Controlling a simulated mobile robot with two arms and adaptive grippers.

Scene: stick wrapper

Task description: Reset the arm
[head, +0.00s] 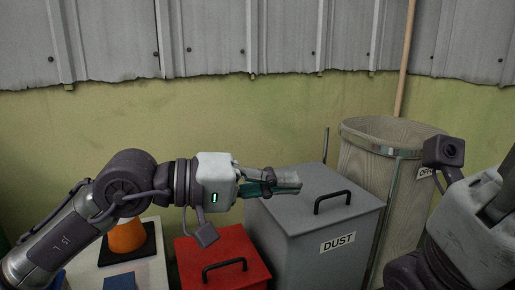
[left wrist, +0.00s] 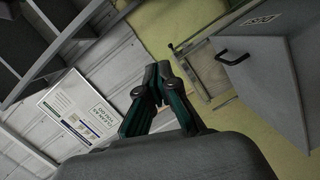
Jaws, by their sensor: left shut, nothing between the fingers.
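My left arm comes in from the left in the head view, and its gripper (head: 285,181) is level in front of the grey dust bin. The left gripper is shut and empty. In the left wrist view its fingertips (left wrist: 158,72) are together, with nothing between them. My right arm (head: 470,240) shows at the right edge of the head view. The fingers of the right gripper are not visible.
A grey bin (head: 298,232) marked DUST has a closed, handled lid. Left of it are a red box (head: 200,250) with a handle and an orange cone (head: 127,237) on a white surface. A tall round bin (head: 368,165) and a wooden pole (head: 406,55) stand at right.

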